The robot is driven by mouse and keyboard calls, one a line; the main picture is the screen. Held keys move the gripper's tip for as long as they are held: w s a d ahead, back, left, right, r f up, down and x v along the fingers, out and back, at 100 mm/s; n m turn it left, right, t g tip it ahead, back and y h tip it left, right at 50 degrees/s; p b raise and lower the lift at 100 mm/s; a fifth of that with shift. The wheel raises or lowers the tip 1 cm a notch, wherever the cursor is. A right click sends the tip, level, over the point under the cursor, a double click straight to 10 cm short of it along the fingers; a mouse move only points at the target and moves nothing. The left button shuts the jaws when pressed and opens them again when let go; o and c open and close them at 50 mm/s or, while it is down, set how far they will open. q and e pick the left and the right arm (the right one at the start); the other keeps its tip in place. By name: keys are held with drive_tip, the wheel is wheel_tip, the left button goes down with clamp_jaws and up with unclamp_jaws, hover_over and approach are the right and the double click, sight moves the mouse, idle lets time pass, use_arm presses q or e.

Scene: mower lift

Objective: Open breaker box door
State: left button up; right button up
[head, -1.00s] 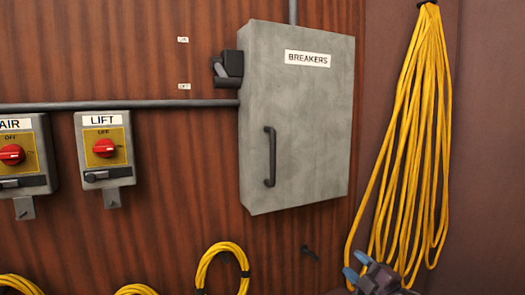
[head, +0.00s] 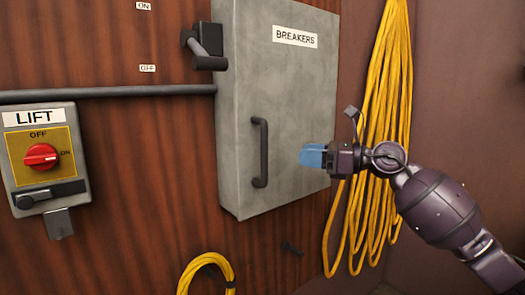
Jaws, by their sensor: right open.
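The grey breaker box (head: 225,120) hangs on the wooden wall in the head view, labelled BREAKERS. Its door (head: 290,90) looks shut. A dark vertical bar handle (head: 260,153) sits at the door's lower left. A dark lever (head: 205,45) is on the box's left side, by the ON and OFF labels. My right gripper (head: 312,156) is in front of the door's right part, to the right of the handle, with blue fingertips pointing left. It is open and holds nothing. It is apart from the handle. My left gripper is not in view.
A yellow rope coil (head: 385,90) hangs on the wall behind my right arm. A LIFT switch box (head: 45,155) with a red knob is at left. A dark conduit (head: 110,93) runs to the box.

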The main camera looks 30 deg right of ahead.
drive_tip(key=p, duration=0.1)
hover_over(264, 179)
drive_tip(key=shift+w+d, duration=0.3)
drive_tip(key=shift+w, duration=0.05)
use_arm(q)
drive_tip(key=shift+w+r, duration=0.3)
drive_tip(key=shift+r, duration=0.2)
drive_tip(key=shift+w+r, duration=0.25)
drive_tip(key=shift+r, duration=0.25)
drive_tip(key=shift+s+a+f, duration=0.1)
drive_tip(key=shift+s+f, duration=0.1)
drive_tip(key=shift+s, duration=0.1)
use_arm(e)
clamp_jaws()
